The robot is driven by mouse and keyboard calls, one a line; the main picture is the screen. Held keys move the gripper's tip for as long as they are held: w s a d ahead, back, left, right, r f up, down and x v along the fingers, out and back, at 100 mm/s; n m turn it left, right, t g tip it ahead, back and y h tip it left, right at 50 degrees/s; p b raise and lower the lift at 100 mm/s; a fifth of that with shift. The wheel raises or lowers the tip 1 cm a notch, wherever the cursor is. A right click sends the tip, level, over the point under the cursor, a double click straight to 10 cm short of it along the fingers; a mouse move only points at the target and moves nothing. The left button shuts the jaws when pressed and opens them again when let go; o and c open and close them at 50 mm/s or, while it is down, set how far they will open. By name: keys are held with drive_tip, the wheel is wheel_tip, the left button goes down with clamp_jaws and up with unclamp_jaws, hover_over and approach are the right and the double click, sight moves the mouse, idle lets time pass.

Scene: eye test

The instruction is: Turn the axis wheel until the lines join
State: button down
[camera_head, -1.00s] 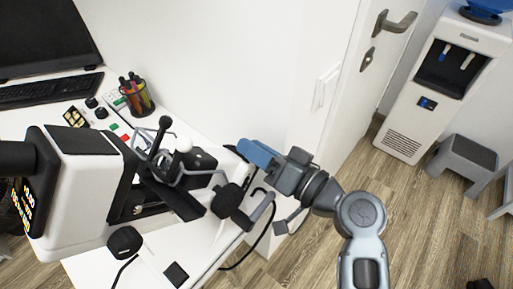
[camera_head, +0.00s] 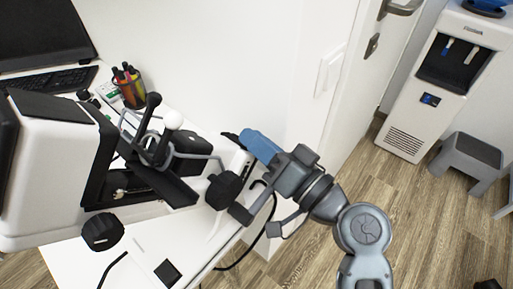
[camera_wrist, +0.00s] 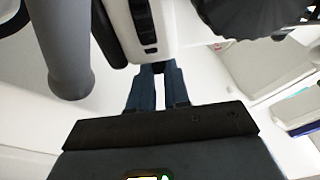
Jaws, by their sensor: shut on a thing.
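The white and black eye-test instrument (camera_head: 50,170) stands on the white table at the left. My gripper (camera_head: 250,140) reaches to its far right side with its blue fingers. In the wrist view the fingers (camera_wrist: 158,85) point up the picture and close on a small dark part (camera_wrist: 158,67) under the white housing (camera_wrist: 155,25). This part looks to be the axis wheel, mostly hidden by the fingers and housing. The lines are not visible in any view.
A black side knob (camera_head: 102,231), pen cup (camera_head: 129,90) and keyboard (camera_head: 48,80) are nearby. A door (camera_head: 350,70) and water dispenser (camera_head: 440,80) stand to the right.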

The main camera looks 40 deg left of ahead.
drive_tip(key=shift+d+f+t, duration=0.1)
drive_tip(key=shift+t, duration=0.2)
drive_tip(key=c, duration=1.1)
unclamp_jaws()
drive_tip(key=shift+b+v, duration=0.75)
drive_tip(key=shift+v, duration=3.15)
